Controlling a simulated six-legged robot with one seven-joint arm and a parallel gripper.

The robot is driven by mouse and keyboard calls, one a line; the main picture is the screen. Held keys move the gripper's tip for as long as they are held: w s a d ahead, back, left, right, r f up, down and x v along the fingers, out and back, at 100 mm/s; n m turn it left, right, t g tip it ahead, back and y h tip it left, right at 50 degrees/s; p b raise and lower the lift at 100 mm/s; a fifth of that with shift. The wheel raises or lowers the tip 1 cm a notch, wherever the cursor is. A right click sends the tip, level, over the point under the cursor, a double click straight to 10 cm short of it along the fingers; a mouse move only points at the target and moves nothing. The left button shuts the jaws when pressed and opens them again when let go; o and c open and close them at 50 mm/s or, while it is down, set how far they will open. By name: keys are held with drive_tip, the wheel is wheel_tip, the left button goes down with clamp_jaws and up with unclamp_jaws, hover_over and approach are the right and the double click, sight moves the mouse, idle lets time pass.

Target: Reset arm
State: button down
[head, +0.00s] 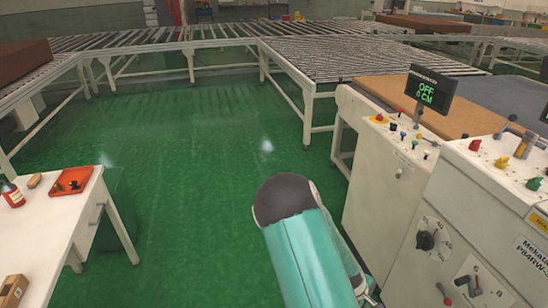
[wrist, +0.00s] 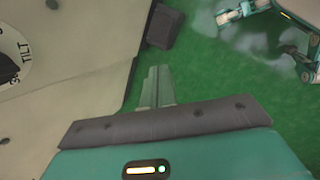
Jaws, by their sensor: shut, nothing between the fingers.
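My gripper (wrist: 157,88) shows in the wrist view, its two slim grey-green fingers side by side and shut with nothing between them. It points past the side of a cream machine panel toward the green floor. In the head view my teal arm (head: 305,245) with its dark rounded joint rises at the bottom centre, beside the white control cabinet. My gripper is hidden in the head view.
The control cabinet (head: 385,180) stands right, with knobs and a display (head: 430,90) reading OFF, 0 CM. A white table (head: 40,230) with a red tray (head: 70,182) stands left. Roller conveyors (head: 350,60) cross the back. Green floor (head: 190,160) between is clear.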

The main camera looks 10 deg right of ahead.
drive_tip(key=w+a+r+m+t+y, duration=0.1)
drive_tip(key=a+r+m+y, duration=0.15)
drive_tip(key=a+r, duration=0.65)
drive_tip(key=w+a+r+m+t+y, duration=0.1)
drive_tip(key=a+r+m+t+y, duration=0.15)
drive_tip(key=a+r, duration=0.7)
drive_tip(key=s+a+r+m+t, duration=0.1)
drive_tip(key=s+r, duration=0.5)
drive_tip(key=r, duration=0.5)
drive_tip(key=s+a+r+m+t, duration=0.1)
drive_tip(key=s+r, duration=0.6)
drive_tip(key=r, duration=0.4)
drive_tip(key=shift+a+r, duration=0.2)
drive_tip(key=shift+r, duration=0.2)
drive_tip(key=shift+s+d+m, duration=0.1)
drive_tip(key=shift+d+m, duration=0.1)
drive_tip(key=shift+m, duration=0.1)
